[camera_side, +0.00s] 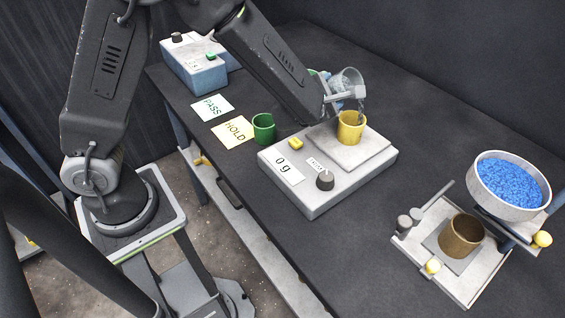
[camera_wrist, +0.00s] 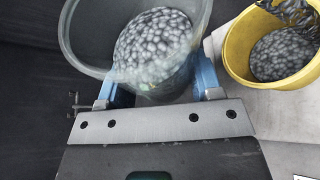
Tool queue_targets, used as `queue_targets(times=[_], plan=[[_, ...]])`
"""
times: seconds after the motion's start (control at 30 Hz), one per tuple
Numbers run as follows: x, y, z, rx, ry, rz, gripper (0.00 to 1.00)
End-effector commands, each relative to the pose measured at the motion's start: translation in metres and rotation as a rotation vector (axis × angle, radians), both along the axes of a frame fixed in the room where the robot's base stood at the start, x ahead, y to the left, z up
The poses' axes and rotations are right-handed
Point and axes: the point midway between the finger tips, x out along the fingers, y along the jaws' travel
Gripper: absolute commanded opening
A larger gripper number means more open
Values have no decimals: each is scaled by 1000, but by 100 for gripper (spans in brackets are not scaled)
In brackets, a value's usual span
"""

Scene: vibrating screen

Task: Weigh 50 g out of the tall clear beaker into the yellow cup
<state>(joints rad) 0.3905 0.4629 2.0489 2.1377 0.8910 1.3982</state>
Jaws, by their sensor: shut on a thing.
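My gripper (camera_side: 338,98) is shut on the tall clear beaker (camera_side: 347,79) and holds it tilted above the yellow cup (camera_side: 351,127). In the wrist view my gripper's blue fingers (camera_wrist: 162,88) are on either side of the beaker (camera_wrist: 85,60), which holds grey pebble-like grains. A stream of grey grains falls from the beaker's mouth into the cup. The yellow cup (camera_wrist: 236,55) has grey grains inside, seen in the wrist view. It stands upright on the plate of the white scale (camera_side: 318,200). The scale display (camera_side: 283,167) reads 0 g.
A green cup (camera_side: 264,128) stands left of the scale, near the HOLD card (camera_side: 233,131) and PASS card (camera_side: 212,107). A blue-grey box (camera_side: 193,72) with a knob is behind. At right, a pan of blue grains (camera_side: 480,194) sits above a brown cup (camera_side: 461,236).

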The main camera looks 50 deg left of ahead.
Motion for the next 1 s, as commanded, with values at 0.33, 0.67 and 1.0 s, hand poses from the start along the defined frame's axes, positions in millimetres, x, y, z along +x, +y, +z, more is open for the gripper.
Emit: queue_targets(times=[0.33, 0.67, 1.0], plan=[[0, 0, 1, 14, 0, 0, 32], [0, 0, 1, 13, -1, 0, 32], [0, 1, 2, 59, 3, 0, 32]])
